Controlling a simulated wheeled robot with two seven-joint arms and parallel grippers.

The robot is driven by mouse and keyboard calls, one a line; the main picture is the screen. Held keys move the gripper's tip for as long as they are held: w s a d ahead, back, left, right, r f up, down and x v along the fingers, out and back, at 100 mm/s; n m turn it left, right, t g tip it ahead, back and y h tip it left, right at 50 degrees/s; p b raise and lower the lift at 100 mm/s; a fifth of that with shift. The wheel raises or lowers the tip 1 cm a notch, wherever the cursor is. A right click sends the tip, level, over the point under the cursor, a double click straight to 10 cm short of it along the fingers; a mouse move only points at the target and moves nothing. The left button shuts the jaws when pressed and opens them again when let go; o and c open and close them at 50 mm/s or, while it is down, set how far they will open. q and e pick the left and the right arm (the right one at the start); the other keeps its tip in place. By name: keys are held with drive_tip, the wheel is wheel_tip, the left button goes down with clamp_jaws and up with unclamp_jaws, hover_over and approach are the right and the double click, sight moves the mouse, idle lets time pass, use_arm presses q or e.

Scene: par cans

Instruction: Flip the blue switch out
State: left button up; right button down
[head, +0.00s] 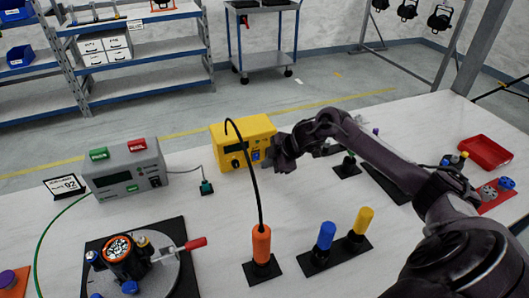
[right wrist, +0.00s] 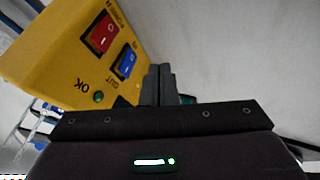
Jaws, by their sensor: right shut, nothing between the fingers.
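A yellow box (head: 243,132) stands on the table near its back edge; it also shows in the right wrist view (right wrist: 60,55). The blue switch (right wrist: 125,62), labelled OUT, is on its face between a red switch (right wrist: 103,33) and a green light marked OK (right wrist: 98,97). In the head view the blue switch (head: 256,155) shows at the box's right side. My right gripper (head: 272,158) is shut and empty, just right of the blue switch. In the wrist view its fingertips (right wrist: 159,68) lie beside the switch; I cannot tell whether they touch. My left gripper is not in view.
A grey box (head: 125,172) with green and red parts stands left. An orange handle (head: 261,245) with a black cable and blue and yellow cylinders (head: 327,236) stand in front. A red tray (head: 485,152) is at the right.

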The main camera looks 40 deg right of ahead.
sight(258, 153)
drive_tip(key=shift+w+d+r, duration=0.15)
drive_tip(key=shift+w, duration=0.4)
drive_tip(key=shift+w+d+r, duration=0.15)
drive_tip(key=shift+w, duration=0.35)
drive_tip(key=shift+w+d+r, duration=0.15)
drive_tip(key=shift+w, duration=0.4)
drive_tip(key=shift+r, duration=0.1)
drive_tip(key=shift+w+d+r+p, duration=0.15)
drive_tip(key=shift+r+p, duration=0.1)
drive_tip(key=shift+p, duration=0.25)
drive_tip(key=shift+w, duration=0.3)
drive_tip(key=shift+w+f, duration=0.15)
drive_tip(key=shift+r+p, duration=0.85)
drive_tip(key=shift+p, duration=0.05)
